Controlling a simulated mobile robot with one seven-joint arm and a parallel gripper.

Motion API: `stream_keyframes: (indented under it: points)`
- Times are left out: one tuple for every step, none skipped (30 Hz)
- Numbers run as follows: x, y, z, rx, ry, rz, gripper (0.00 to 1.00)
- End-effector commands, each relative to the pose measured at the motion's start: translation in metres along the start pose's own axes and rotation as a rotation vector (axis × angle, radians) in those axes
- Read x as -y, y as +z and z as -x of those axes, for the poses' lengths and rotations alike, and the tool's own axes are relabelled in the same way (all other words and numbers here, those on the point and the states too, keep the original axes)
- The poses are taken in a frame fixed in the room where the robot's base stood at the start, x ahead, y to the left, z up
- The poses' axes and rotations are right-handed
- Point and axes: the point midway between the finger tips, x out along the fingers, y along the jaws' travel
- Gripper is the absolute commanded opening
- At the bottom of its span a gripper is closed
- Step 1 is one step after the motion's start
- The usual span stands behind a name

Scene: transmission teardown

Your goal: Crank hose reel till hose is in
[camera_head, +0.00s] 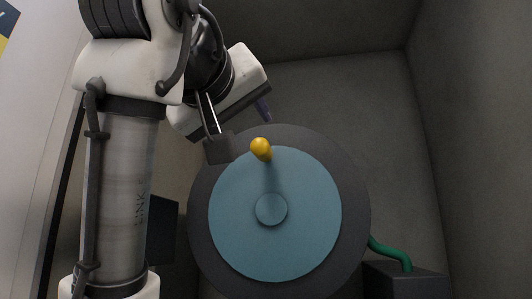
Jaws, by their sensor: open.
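The hose reel shows as a dark grey disc (355,210) with a smaller blue-grey disc (300,245) on its face. A round hub (271,210) sits at its middle. A yellow crank knob (261,149) stands near the top of the blue disc, above the hub. A green hose (390,250) comes out at the reel's lower right and bends down onto a dark block. My gripper (240,125) is open, at the upper left of the knob. One dark finger lies close to the left of the knob; I cannot tell how near in depth. Nothing shows between the fingers.
Dark grey walls (485,130) enclose the reel at the back and right. A dark block (405,282) stands at the lower right under the hose end. A light panel (35,130) is at the far left. Open space lies above and right of the reel.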

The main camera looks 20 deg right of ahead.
Motion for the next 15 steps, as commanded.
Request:
stream_keyframes:
  points:
    - [0.003, 0.004, -0.011, 0.004, -0.002, 0.002, 0.52]
    - [0.002, 0.003, -0.017, 0.004, -0.002, 0.002, 0.52]
    - [0.002, 0.003, -0.026, 0.004, -0.002, 0.002, 0.52]
    - [0.003, 0.004, -0.033, 0.004, -0.002, 0.002, 0.52]
    - [0.003, 0.003, -0.039, 0.004, -0.002, 0.003, 0.52]
    - [0.001, 0.000, -0.049, 0.004, -0.002, 0.002, 0.52]
    - [0.000, 0.000, -0.055, 0.004, -0.002, 0.003, 0.52]
    - [0.001, 0.000, -0.061, 0.004, -0.002, 0.003, 0.52]
    - [0.000, -0.002, -0.070, 0.003, -0.002, 0.002, 0.52]
    - [-0.001, -0.003, -0.076, 0.004, -0.002, 0.003, 0.52]
    - [-0.001, -0.003, -0.081, 0.003, -0.001, 0.003, 0.52]
    - [-0.001, -0.002, -0.088, 0.003, -0.001, 0.003, 0.52]
    - [-0.001, -0.002, -0.092, 0.003, -0.002, 0.003, 0.52]
    - [-0.001, -0.002, -0.097, 0.002, -0.001, 0.003, 0.52]
    - [-0.001, -0.002, -0.102, 0.002, -0.001, 0.003, 0.52]
